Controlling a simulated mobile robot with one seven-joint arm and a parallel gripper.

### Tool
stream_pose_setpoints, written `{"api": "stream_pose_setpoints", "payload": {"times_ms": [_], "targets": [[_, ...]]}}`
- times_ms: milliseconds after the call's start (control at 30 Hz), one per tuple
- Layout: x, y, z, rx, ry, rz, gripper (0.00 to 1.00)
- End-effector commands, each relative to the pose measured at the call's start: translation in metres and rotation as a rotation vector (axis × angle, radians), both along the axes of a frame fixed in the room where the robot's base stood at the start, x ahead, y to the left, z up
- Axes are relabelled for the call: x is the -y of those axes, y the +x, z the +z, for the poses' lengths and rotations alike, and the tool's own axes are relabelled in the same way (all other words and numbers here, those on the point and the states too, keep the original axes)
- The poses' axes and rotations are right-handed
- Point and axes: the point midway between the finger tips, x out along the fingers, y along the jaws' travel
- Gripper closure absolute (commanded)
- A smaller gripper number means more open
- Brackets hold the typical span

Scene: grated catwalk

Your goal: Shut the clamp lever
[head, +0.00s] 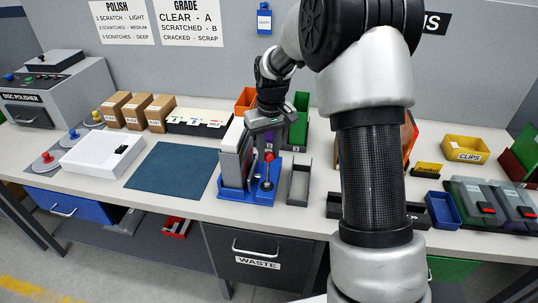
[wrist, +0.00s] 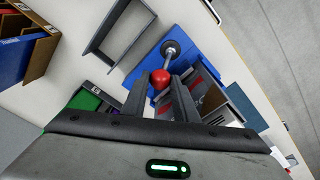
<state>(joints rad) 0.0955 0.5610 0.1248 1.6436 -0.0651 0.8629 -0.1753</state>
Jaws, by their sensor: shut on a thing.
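The clamp lever (head: 267,172) is a grey rod with a red ball knob (head: 269,157). It stands nearly upright at the front of the blue clamp base (head: 232,196), beside tall grey plates. My gripper (head: 267,150) reaches down to the knob from above. In the wrist view, the red knob (wrist: 161,79) sits between the two fingertips of my gripper (wrist: 160,82), which is shut on it. The rod runs from the knob to a round grey pivot (wrist: 170,49) on the blue base (wrist: 150,66). My fingers partly hide the clamp in the wrist view.
An empty grey tray (head: 299,183) stands close to the right of the clamp. A dark blue mat (head: 170,170) lies to the left. Orange and green bins (head: 299,125) stand behind. A waste drawer (head: 258,255) is below the bench's front edge.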

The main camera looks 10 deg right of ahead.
Motion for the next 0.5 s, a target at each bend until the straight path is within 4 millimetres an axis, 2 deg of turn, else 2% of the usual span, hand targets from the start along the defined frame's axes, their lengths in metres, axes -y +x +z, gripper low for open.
{"api": "stream_pose_setpoints", "payload": {"times_ms": [33, 500], "targets": [[-0.002, -0.002, -0.005, 0.034, -0.012, 0.004, 0.96], [-0.019, -0.042, -0.010, 0.408, -0.164, 0.007, 0.96]]}}
